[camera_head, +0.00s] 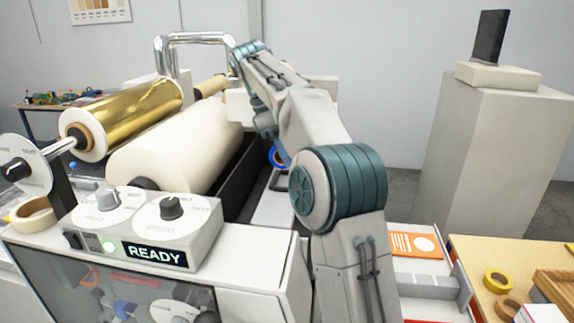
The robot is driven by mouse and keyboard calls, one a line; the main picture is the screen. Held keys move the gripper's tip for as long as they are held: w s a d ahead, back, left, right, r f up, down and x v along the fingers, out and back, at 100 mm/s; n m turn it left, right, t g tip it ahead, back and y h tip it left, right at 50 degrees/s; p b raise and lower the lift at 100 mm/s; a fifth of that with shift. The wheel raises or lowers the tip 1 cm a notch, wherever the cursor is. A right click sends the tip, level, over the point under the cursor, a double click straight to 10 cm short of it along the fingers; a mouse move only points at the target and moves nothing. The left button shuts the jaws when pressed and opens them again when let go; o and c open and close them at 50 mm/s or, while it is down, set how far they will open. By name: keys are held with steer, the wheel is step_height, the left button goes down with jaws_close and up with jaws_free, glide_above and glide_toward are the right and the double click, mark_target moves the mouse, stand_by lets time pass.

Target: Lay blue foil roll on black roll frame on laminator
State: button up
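A blue ring-shaped thing (275,157) shows in part beside my arm, low over the laminator's far right side. It may be the end of the blue foil roll, but my arm hides most of it. A dark, black-sided trough or frame (234,184) lies right of the large white roll; I cannot tell whether it is the black roll frame. My arm reaches forward over the laminator (250,249) and bends down at its far end. My gripper's fingers are hidden behind the arm, so its hold on anything does not show.
A gold foil roll (125,110) and a large white roll (180,150) lie on the laminator's left. A control box (143,230) reading READY stands in front. A grey pillar (490,150) stands right. A wooden table (480,255) with tape rolls is at lower right.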

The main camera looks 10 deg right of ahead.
steer(key=shift+f, duration=2.05)
steer(key=shift+f+b, duration=0.1)
steer(key=shift+b, duration=0.2)
steer(key=o, duration=1.1)
steer(key=shift+p+v, duration=1.6)
steer(key=shift+v, duration=2.3)
